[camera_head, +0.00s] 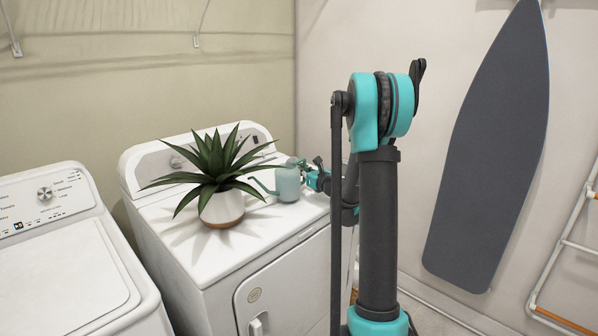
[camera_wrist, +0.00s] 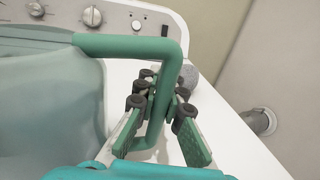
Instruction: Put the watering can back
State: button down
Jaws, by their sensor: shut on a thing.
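The watering can (camera_head: 288,184) is a small grey-teal can with a thin spout pointing left. It appears to stand upright on the white dryer top (camera_head: 215,262), to the right of the potted plant (camera_head: 222,205). My gripper (camera_head: 313,177) reaches it from the right. In the wrist view, the green handle (camera_wrist: 172,62) runs down between my gripper's fingers (camera_wrist: 160,107), which are closed around it. The translucent can body (camera_wrist: 45,115) fills the left side. Whether the base touches the surface is not clear.
A white washer (camera_head: 70,255) stands at the left. The plant's spiky leaves spread close to the can's spout. An ironing board (camera_head: 490,150) hangs on the right wall, with a ladder-like rack (camera_head: 565,245) beside it. The front of the dryer top is clear.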

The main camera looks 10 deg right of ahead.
jog(key=shift+f, duration=0.7)
jog(key=c, duration=1.6)
grip_release()
jog(key=shift+s, duration=0.15)
jog(key=v, duration=1.1)
jog(key=shift+s+d, duration=0.2)
jog(key=shift+s, duration=0.1)
